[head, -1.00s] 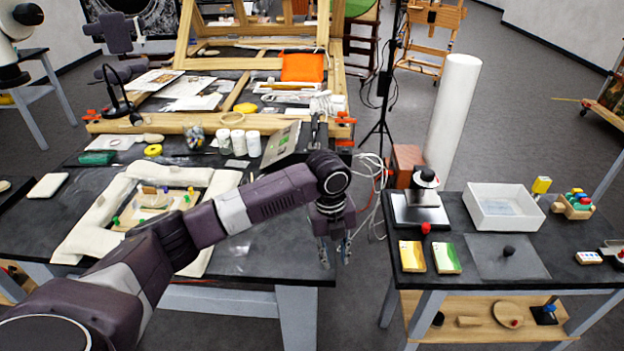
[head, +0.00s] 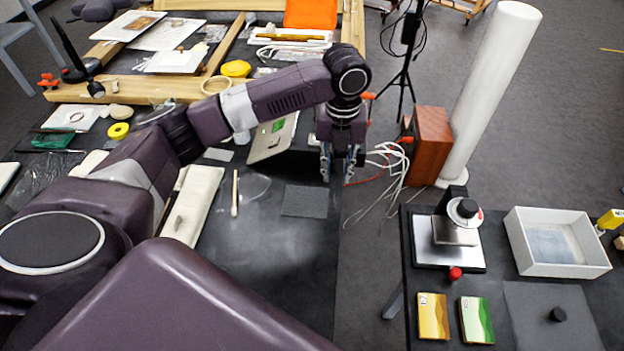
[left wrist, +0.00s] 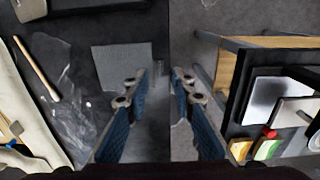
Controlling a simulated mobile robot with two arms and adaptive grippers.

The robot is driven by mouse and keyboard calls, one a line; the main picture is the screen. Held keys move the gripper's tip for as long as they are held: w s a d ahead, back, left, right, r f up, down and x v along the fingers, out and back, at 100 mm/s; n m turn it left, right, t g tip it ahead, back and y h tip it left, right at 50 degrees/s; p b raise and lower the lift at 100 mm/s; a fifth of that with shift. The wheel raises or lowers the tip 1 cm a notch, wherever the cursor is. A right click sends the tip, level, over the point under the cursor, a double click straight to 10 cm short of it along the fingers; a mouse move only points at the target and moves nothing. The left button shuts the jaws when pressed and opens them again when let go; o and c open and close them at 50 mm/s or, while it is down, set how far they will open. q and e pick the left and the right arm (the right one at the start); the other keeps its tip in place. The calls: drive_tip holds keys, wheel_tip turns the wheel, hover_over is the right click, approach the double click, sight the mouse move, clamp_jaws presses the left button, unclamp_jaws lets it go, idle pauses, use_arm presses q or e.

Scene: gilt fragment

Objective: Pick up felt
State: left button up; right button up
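A flat grey square (head: 305,201), which looks like the felt, lies on the dark left table near its right edge. It also shows in the left wrist view (left wrist: 122,68), ahead of my left gripper and left of centre, partly behind the left finger. My left gripper (head: 340,176) points down near that table edge, above and to the right of the square in the head view. Its fingers are apart with nothing between them, as the left wrist view also shows (left wrist: 158,84). My right gripper is not in view.
A thin wooden stick (head: 235,192) and clear plastic film (left wrist: 75,108) lie left of the square. A floor gap with white cables (head: 388,160) separates the right table, which holds a white tray (head: 590,268) and a dark grey sheet (head: 535,330).

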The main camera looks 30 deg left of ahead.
sight(310, 199)
use_arm(q)
wheel_tip(310, 199, down, 2)
drive_tip(key=shift+s+f+p, duration=0.1)
drive_tip(key=shift+p, duration=0.2)
drive_tip(key=shift+f, duration=0.3)
wheel_tip(310, 199, down, 4)
drive_tip(key=shift+r+p, duration=0.1)
drive_tip(key=shift+p, duration=0.8)
drive_tip(key=shift+a+f, duration=0.1)
drive_tip(key=shift+f, duration=0.4)
drive_tip(key=c, duration=0.5)
clamp_jaws()
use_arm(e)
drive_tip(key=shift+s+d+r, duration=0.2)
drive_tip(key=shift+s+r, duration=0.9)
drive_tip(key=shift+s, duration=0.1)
